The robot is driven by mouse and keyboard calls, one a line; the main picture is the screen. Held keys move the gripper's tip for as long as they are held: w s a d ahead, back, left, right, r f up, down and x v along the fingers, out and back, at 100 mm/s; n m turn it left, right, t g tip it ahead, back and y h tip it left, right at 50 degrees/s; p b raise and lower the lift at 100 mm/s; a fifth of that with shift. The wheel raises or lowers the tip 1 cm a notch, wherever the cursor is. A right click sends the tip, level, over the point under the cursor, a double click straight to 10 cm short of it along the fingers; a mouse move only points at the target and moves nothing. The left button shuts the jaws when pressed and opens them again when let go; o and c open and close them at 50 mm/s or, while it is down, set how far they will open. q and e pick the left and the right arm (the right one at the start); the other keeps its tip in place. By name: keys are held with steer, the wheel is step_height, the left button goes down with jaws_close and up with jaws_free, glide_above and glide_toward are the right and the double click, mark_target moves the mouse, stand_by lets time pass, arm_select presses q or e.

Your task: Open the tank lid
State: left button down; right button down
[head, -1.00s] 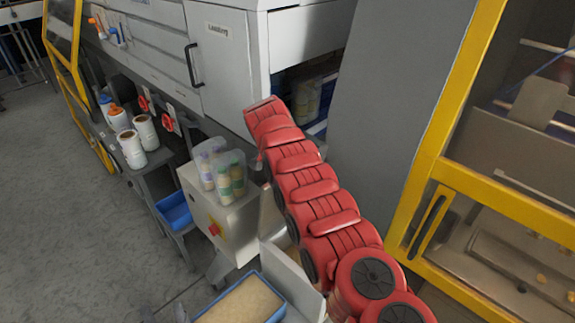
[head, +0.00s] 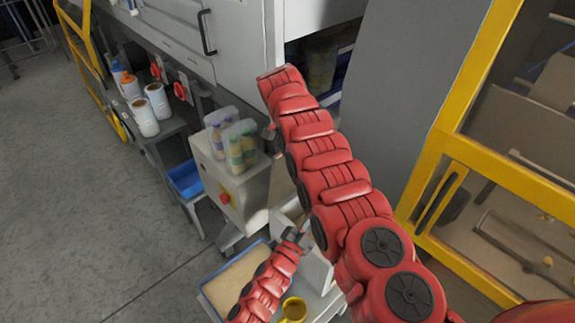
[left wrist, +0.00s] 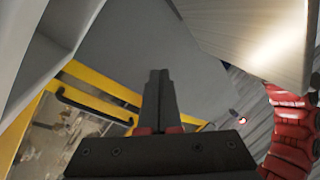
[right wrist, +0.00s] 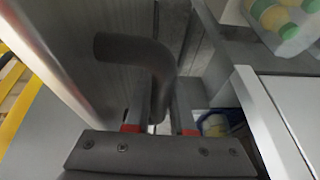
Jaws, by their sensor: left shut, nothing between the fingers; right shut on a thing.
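My right gripper (right wrist: 160,100) is shut on a dark grey bent handle (right wrist: 128,47) in the right wrist view. The handle curves over and runs down between the fingers. I cannot clearly tell the tank lid from the grey and white surfaces around it. In the head view the big red right arm covers most of that area, and the right gripper cannot be made out there. My left gripper (left wrist: 159,78) is shut and empty in the left wrist view, apart from the pale panel (left wrist: 255,35) at upper right. The left arm shows low in the head view (head: 268,285).
Clear cases of bottles (head: 238,148) stand on a grey box with a red switch, close beside the right arm. A blue-rimmed tray (head: 205,297) lies near the left arm. A yellow-framed guard (head: 425,175) stands at right. Open floor (head: 80,200) lies at left.

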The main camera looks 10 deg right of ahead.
mark_target(278, 158)
arm_select(q)
steer(key=w+d+f+m+y, duration=0.2)
steer(key=w+d+f+y, duration=0.35)
steer(key=y, duration=0.35)
steer(key=s+a+r+n+t+y, duration=0.1)
steer(key=s+a+r+n+y, duration=0.25)
steer(key=s+r+y, duration=0.4)
steer(key=s+a+r+n+y, duration=0.2)
steer(key=s+r+n+y, duration=0.3)
steer(key=r+y, duration=0.5)
steer(key=shift+m+h, duration=0.25)
steer(key=shift+h, duration=0.3)
steer(key=x, duration=1.3)
steer(key=shift+a+r, duration=0.15)
steer(key=shift+r, duration=0.3)
arm_select(e)
steer(key=shift+s+a+f, duration=0.15)
steer(key=shift+s+f, duration=0.05)
steer(key=shift+f, duration=0.15)
